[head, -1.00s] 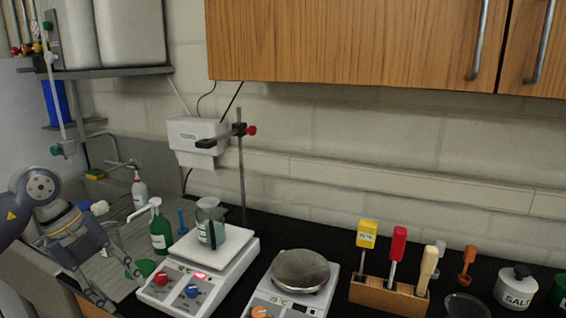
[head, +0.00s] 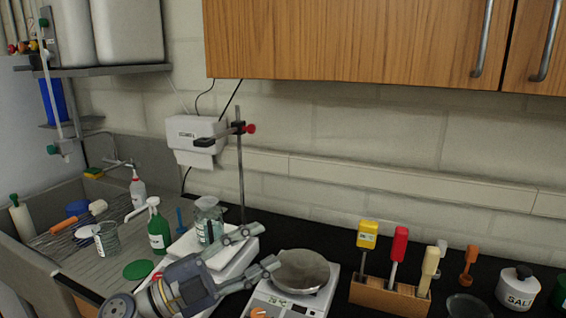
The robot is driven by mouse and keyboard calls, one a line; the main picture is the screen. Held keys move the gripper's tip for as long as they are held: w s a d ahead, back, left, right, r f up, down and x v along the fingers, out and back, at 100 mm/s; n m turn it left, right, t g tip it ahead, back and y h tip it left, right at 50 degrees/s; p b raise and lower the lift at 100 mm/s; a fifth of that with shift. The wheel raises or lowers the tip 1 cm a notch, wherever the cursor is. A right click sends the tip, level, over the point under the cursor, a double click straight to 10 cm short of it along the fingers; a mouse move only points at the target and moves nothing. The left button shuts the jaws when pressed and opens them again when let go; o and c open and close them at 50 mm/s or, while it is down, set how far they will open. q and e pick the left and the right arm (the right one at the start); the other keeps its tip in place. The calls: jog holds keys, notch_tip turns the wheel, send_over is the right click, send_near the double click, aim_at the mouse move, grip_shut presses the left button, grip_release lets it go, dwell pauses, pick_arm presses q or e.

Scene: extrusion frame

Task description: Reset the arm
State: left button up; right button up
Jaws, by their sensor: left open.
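My left gripper (head: 262,249) is in the lower middle of the head view, its fingers spread apart and pointing right. It is open with nothing between its fingers. It hangs in front of the left hot plate (head: 243,262) and hides much of it. A glass beaker (head: 209,222) stands on that hot plate, just behind the upper finger. The lower fingertip is close to the metal pan (head: 301,271) on the right hot plate (head: 318,303); I cannot tell whether they touch. My right gripper is not in view.
A wooden block (head: 388,296) with colored-handled tools and a salt jar (head: 516,289) stand to the right. A clamp stand (head: 240,170) rises behind the left hot plate. A green spray bottle (head: 158,229) and a beaker (head: 106,239) stand at the left by the sink.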

pick_arm(q)
jog(key=w+a+f+n+t+y, duration=0.35)
jog(key=a+n+t+y, duration=0.6)
jog(key=n, duration=0.55)
jog(key=s+a+f+n+g+y, duration=0.1)
jog(key=s+a+f+n+y, duration=0.15)
jog(key=f, duration=0.35)
jog(key=s+a+f+n+g+y, duration=0.1)
jog(key=a+f+n+y, duration=0.1)
jog(key=f+y, duration=0.25)
jog(key=s+a+f+n+g+y, duration=0.2)
jog(key=f+n+y, duration=0.1)
jog(key=f, duration=0.3)
jog(key=s+f+g, duration=0.6)
jog(key=s+f, duration=0.3)
jog(key=s, duration=0.4)
jog(key=s+f+g, duration=0.5)
jog(key=s+f, duration=0.3)
jog(key=s, duration=0.4)
notch_tip(320, 180, down, 26)
jog(key=s+g, duration=0.1)
jog(key=g, duration=0.1)
jog(key=s+a+f, duration=0.2)
jog(key=s+f, duration=1.4)
jog(key=s, duration=0.1)
jog(key=shift+a+g, duration=0.3)
jog(key=shift+g, duration=0.05)
jog(key=shift+s+f+n+h, duration=0.1)
jog(key=shift+n+h, duration=0.15)
jog(key=c, duration=0.3)
